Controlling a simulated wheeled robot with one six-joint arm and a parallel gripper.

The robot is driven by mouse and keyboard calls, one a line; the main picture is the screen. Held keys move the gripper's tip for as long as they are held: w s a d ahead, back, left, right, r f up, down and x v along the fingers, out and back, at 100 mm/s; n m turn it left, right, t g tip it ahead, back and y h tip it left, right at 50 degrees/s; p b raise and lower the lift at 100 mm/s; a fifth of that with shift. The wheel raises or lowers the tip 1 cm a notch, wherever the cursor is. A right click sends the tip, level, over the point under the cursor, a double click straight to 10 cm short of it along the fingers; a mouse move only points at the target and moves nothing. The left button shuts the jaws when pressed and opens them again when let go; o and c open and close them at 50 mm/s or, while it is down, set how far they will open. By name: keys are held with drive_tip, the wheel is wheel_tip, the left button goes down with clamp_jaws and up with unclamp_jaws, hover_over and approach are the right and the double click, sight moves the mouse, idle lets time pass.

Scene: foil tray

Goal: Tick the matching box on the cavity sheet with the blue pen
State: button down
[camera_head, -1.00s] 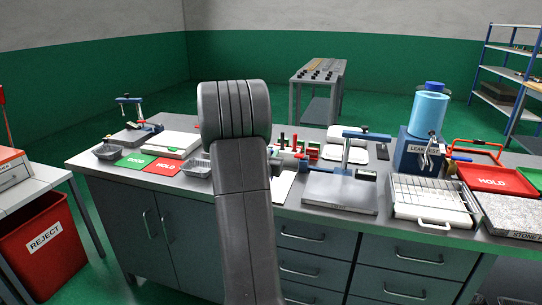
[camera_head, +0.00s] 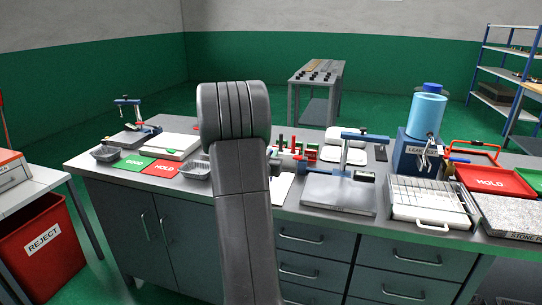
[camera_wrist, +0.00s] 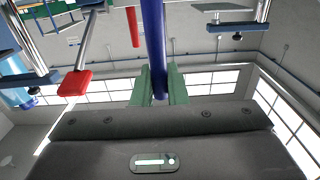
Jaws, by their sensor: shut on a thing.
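My gripper (camera_wrist: 160,88) shows in the wrist view with its green fingers closed on the blue pen (camera_wrist: 155,35). The pen runs up out of the top of that view. In the head view my arm hides the gripper and the pen. A white sheet (camera_head: 283,187) lies on the bench just right of my arm, partly hidden by it. I cannot read it or see any boxes, so I cannot tell whether it is the cavity sheet.
A grey plate with a blue-armed stand (camera_head: 338,194) is right of the sheet. A wire-rack tray (camera_head: 432,200), a leak-test tank (camera_head: 428,115) and a red HOLD tray (camera_head: 490,182) are further right. GOOD (camera_head: 131,165) and HOLD (camera_head: 162,169) mats lie left.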

drive_tip(key=shift+r+p, duration=1.9)
drive_tip(key=shift+r, duration=0.85)
